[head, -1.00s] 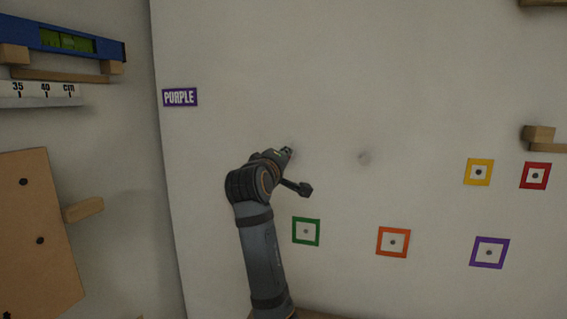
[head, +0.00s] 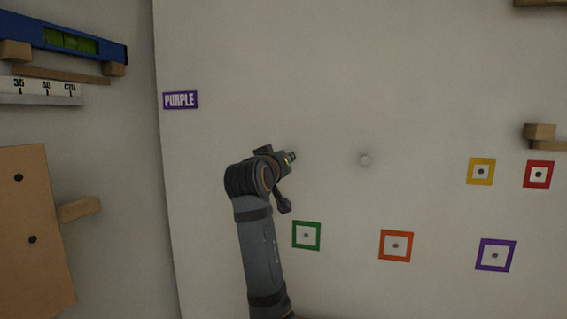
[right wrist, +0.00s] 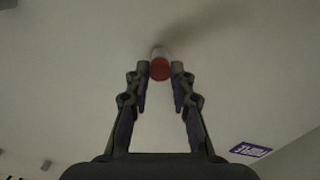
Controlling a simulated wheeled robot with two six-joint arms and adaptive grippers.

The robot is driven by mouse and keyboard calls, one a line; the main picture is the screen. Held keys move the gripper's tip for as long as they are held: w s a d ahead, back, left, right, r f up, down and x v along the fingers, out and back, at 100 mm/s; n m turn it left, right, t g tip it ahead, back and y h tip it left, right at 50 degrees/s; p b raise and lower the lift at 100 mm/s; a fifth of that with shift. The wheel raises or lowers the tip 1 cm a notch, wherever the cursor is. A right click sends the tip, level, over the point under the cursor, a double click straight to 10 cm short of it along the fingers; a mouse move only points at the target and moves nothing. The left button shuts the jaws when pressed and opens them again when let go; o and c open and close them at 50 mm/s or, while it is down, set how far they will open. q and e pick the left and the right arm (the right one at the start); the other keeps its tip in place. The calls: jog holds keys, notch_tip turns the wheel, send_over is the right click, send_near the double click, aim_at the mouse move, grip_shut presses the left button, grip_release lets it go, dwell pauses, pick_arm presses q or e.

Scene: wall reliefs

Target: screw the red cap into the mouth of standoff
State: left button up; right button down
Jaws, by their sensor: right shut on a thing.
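The red cap (right wrist: 160,69) sits between the fingertips of my right gripper (right wrist: 161,72), which is shut on its sides in the right wrist view. My left gripper is not in view.
A PURPLE label (head: 180,100) is at upper left. Below right are green (head: 306,236), orange (head: 396,246), purple (head: 495,255), yellow (head: 481,171) and red (head: 538,174) square frames. The wall around the gripper is mostly clear.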

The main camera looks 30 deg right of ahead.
jog(key=m+b, duration=0.2)
jog(key=m, duration=0.3)
jog(key=shift+f, duration=0.15)
jog(key=c, duration=1.4)
grip_release()
